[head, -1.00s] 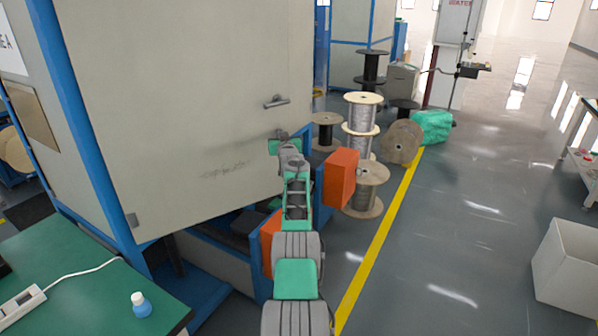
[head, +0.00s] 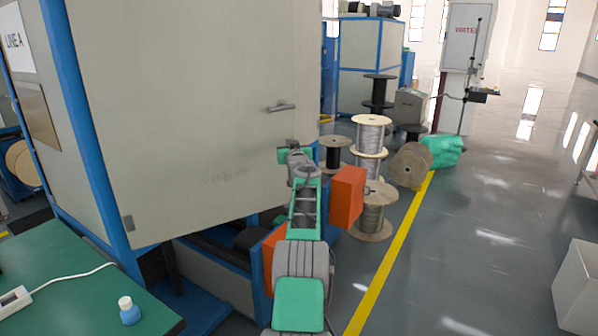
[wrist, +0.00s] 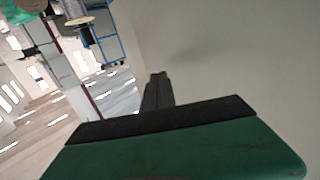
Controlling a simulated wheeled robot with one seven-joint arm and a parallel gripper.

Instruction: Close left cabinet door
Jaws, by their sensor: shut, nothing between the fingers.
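The cabinet door (head: 190,120) is a large beige panel with a dark handle (head: 280,107) near its right edge and a hinge at its lower left. It stands ajar, with dark space under its lower edge. In the wrist view the door surface (wrist: 240,60) fills the right side. My gripper (head: 283,153) is in front of the door's lower right part, below the handle. In the wrist view my gripper (wrist: 157,88) has its dark fingers together and empty, close beside the door. Whether they touch the door cannot be told.
Orange blocks (head: 347,198) on the blue machine frame are close to my arm. Cable reels (head: 372,180) stand to the right. A green table (head: 60,285) with a blue bottle (head: 129,311) is at lower left. Grey floor (head: 440,250) is open at right.

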